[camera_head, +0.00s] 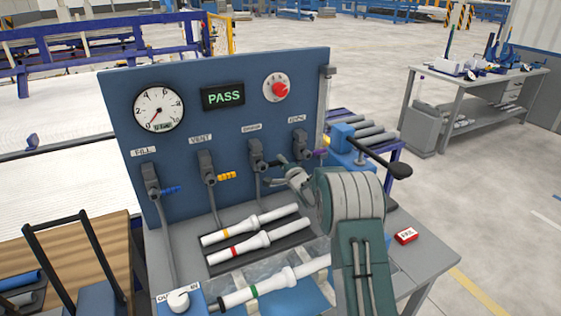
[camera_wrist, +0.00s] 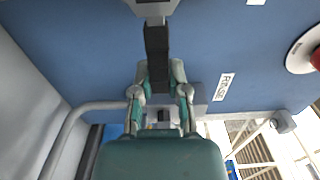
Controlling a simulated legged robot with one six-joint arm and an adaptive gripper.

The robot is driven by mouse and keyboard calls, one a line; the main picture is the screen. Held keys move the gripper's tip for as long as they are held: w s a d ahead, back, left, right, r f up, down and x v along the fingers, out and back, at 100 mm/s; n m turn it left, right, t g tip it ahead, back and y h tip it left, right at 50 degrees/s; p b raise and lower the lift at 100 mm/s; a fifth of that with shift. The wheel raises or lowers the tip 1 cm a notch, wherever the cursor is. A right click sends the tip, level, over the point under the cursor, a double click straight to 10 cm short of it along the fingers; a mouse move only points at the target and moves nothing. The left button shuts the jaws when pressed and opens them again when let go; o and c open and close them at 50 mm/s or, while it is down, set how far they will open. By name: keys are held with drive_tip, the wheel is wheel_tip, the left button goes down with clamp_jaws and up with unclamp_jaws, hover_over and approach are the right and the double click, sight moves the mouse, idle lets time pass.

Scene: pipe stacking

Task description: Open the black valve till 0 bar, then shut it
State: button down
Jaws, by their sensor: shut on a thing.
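The black valve handle (camera_head: 275,162) extends to the right from the third valve (camera_head: 256,150) on the blue panel. My gripper (camera_head: 290,176) is in front of the panel, below the fourth valve. In the wrist view the black handle (camera_wrist: 157,45) runs from the valve body at the top down between the fingers, and my gripper (camera_wrist: 160,98) is shut on its end. Part of the handle is hidden by the fingers. The round gauge (camera_head: 158,108) has its red needle pointing lower left, near 0. The green display (camera_head: 223,96) reads PASS.
Blue (camera_head: 170,189) and yellow (camera_head: 227,176) handles are on the left valves. A red knob (camera_head: 276,88) sits above. White pipes (camera_head: 245,244) lie on the bench below. A small red box (camera_head: 405,235) is at the right.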

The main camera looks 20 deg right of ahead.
drive_tip(key=shift+d+f, duration=0.1)
drive_tip(key=shift+f, duration=0.15)
drive_tip(key=c, duration=0.6)
unclamp_jaws()
drive_tip(key=shift+w+d, duration=0.1)
drive_tip(key=shift+s, duration=0.25)
drive_tip(key=s, duration=0.3)
drive_tip(key=s+d, duration=0.1)
drive_tip(key=s, duration=0.3)
drive_tip(key=s+d, duration=0.1)
drive_tip(key=s, duration=0.3)
drive_tip(key=shift+s+d, duration=0.15)
